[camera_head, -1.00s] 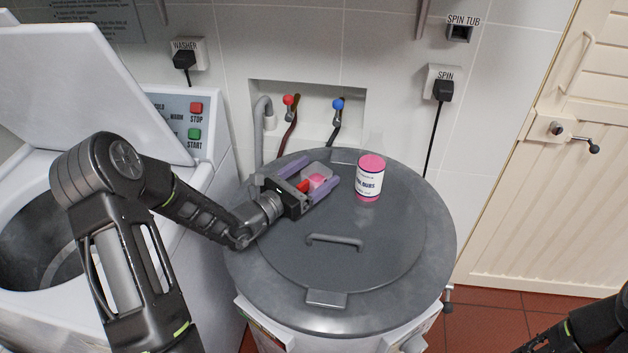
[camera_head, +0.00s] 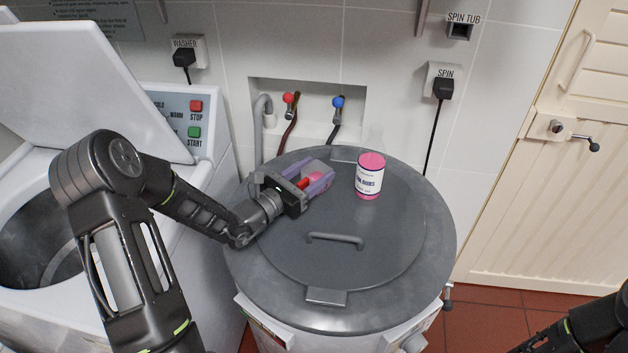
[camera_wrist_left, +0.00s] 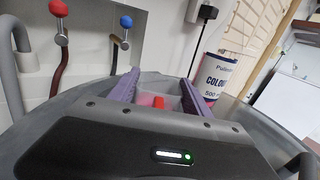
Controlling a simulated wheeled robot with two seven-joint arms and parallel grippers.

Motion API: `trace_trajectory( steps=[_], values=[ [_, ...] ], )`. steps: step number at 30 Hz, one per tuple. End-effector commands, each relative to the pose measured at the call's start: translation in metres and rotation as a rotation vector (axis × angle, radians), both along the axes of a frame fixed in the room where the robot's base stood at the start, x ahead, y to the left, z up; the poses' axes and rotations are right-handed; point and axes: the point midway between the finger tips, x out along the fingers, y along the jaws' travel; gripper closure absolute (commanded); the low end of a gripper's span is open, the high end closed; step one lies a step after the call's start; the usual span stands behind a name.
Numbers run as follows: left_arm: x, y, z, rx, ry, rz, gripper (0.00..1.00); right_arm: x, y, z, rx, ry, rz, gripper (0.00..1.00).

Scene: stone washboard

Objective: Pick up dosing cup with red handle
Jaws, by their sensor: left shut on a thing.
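The dosing cup (camera_head: 317,167) is a small clear cup with pink contents and a red handle (camera_head: 303,184). It is at the lid of the round grey spin tub. My left gripper (camera_head: 312,181) is shut on the handle, with its purple fingers on either side of it. In the left wrist view the red handle (camera_wrist_left: 158,102) shows between the purple fingers (camera_wrist_left: 155,95), and the cup is partly hidden behind the gripper body. I cannot tell whether the cup still touches the lid. Only part of my right arm shows at the lower right; its gripper is out of frame.
A pink and white tin (camera_head: 369,177) stands on the lid just right of the cup. The lid (camera_head: 390,245) has a raised handle (camera_head: 335,240) in front. The open washer (camera_head: 40,220) is on the left, and red and blue taps (camera_head: 337,103) are behind. The lid's right side is clear.

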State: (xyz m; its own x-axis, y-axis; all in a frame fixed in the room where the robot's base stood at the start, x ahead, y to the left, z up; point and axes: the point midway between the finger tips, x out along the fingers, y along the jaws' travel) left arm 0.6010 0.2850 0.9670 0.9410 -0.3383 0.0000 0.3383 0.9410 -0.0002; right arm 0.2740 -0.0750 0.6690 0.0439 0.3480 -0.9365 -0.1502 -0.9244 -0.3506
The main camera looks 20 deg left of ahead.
Motion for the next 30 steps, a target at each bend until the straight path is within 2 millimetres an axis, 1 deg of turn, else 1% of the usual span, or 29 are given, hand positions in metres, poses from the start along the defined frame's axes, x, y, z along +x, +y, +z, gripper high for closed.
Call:
trace_trajectory(
  steps=[1,2,9,22,30],
  values=[
    [0.0,0.0,0.0,0.0,0.0,0.0,0.62,0.0,0.0,0.0,0.0,0.0,0.0,0.2],
    [0.0,0.0,0.0,0.0,0.0,0.0,0.65,0.0,0.0,0.0,0.0,0.0,0.0,0.2],
    [0.0,0.0,0.0,0.0,0.0,0.0,0.84,0.0,0.0,0.0,0.0,0.0,0.0,0.2],
    [0.0,0.0,0.003,0.001,-0.001,0.0,0.85,0.0,0.0,0.0,0.0,0.0,0.0,0.2],
    [0.0,0.0,0.016,0.002,-0.003,-0.001,0.85,0.0,0.0,-0.002,0.0,0.0,0.0,0.2]
  ],
)
